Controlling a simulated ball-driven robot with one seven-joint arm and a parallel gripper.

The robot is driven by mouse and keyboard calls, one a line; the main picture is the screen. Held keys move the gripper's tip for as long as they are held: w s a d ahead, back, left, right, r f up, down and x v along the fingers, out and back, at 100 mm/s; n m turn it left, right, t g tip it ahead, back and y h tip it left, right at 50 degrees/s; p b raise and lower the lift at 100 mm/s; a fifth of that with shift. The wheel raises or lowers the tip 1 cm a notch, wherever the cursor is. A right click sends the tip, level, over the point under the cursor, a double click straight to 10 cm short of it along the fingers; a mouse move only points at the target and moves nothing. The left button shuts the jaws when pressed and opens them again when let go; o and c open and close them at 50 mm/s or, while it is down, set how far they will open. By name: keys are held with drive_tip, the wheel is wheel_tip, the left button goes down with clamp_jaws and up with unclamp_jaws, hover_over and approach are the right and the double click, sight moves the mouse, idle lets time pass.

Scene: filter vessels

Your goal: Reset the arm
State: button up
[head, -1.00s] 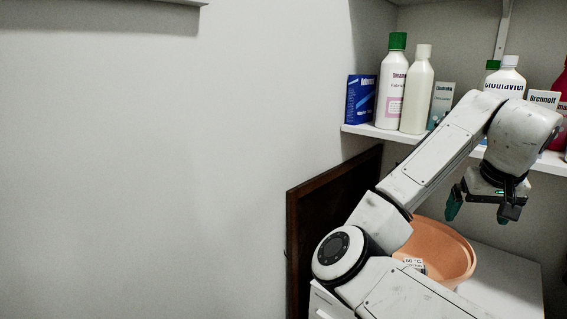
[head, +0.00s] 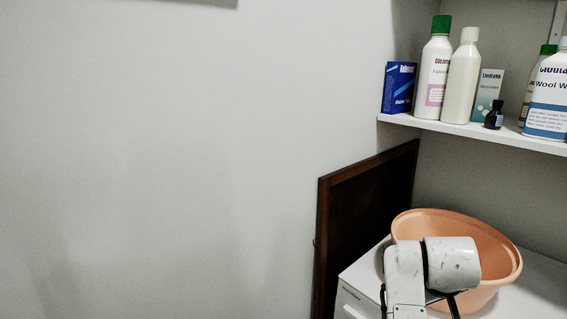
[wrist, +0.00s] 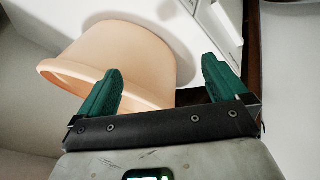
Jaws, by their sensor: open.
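My gripper (wrist: 160,92) shows in the wrist view with its two green fingers wide apart and nothing between them. In that view an orange basin (wrist: 125,50) lies beyond the fingers, partly behind the left one. In the head view my arm is folded low at the bottom right, in front of the orange basin (head: 480,238). The gripper's fingers are not visible in the head view.
The basin stands on a white cabinet (head: 372,270). A dark wooden panel (head: 365,210) leans at the wall beside it. Above, a white shelf (head: 480,132) holds a blue box (head: 399,88), several bottles and a small dark bottle (head: 494,115). The left wall area is clear.

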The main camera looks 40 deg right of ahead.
drive_tip(key=s+a+f+n+y+b, duration=0.2)
drive_tip(key=a+f+n, duration=0.1)
drive_tip(key=a+f, duration=1)
drive_tip(key=s+a+f+n+g+y+b, duration=0.1)
drive_tip(key=s+a+f+y, duration=0.3)
drive_tip(key=s+a+f, duration=0.5)
drive_tip(key=a+f+n, duration=0.1)
drive_tip(key=a+f, duration=0.1)
drive_tip(key=a, duration=0.2)
drive_tip(key=shift+s+a+f, duration=0.25)
drive_tip(key=shift+s+a, duration=0.05)
